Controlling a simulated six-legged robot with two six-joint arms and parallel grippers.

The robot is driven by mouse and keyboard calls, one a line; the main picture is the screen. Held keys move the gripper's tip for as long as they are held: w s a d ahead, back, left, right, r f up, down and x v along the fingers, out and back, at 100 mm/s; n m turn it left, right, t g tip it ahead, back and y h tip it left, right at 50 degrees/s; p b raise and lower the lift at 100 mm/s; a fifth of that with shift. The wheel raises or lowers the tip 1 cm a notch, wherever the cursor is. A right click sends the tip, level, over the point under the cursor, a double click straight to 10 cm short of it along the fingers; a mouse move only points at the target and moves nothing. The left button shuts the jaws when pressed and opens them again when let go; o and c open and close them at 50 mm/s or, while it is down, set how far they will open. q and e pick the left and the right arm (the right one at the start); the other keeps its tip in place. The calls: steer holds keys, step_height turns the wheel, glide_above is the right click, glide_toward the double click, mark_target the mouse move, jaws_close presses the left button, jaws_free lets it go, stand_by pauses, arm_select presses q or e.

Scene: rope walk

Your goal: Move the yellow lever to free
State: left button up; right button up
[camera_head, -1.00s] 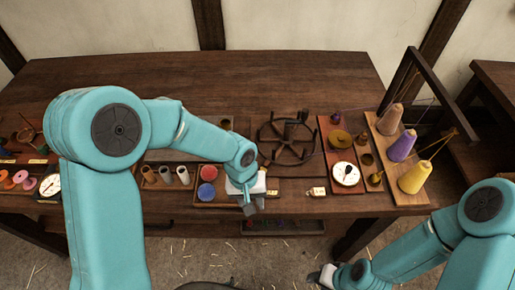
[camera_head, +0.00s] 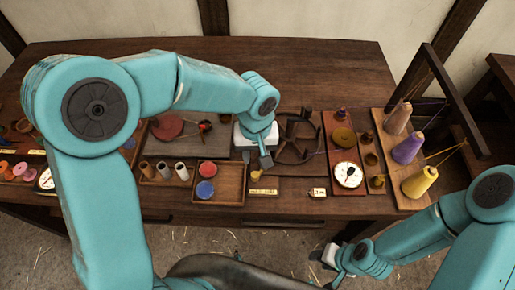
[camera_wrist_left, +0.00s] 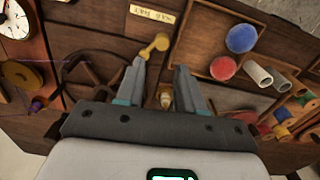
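The yellow lever (camera_head: 256,175) shows as a small yellow knob at the front of the dark spoked wheel. In the left wrist view the lever (camera_wrist_left: 157,44) has a round knob on a short bar, lying beside the tip of one finger; I cannot tell whether they touch. My left gripper (camera_head: 266,161) points down just behind the lever. In the wrist view its two fingers (camera_wrist_left: 161,66) stand apart, with a small brass-coloured piece (camera_wrist_left: 166,96) visible between them. My right gripper (camera_head: 326,257) is low, in front of the table; its finger opening is unclear.
The spoked wheel (camera_head: 303,157) is right of my left gripper. A tray (camera_head: 232,185) with red and blue balls is to the left. A small label (camera_head: 263,192) lies in front of the lever. A white dial (camera_head: 348,175) and thread cones (camera_head: 408,150) stand right.

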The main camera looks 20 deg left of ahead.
mark_target(256, 174)
arm_select(q)
steer(key=f+b, duration=0.2)
steer(key=f, duration=0.1)
steer(key=f+b, duration=0.5)
steer(key=f, duration=0.2)
steer(key=shift+s+a+b, duration=0.15)
steer(key=shift+s+b, duration=0.15)
steer(key=shift+b, duration=0.1)
steer(key=shift+w+f, duration=0.2)
steer(key=shift+f, duration=0.15)
steer(key=shift+s+r, duration=0.15)
steer(key=shift+s, duration=0.05)
steer(key=shift+w+d+b, duration=0.1)
steer(key=shift+d+b, duration=0.1)
steer(key=shift+b, duration=0.1)
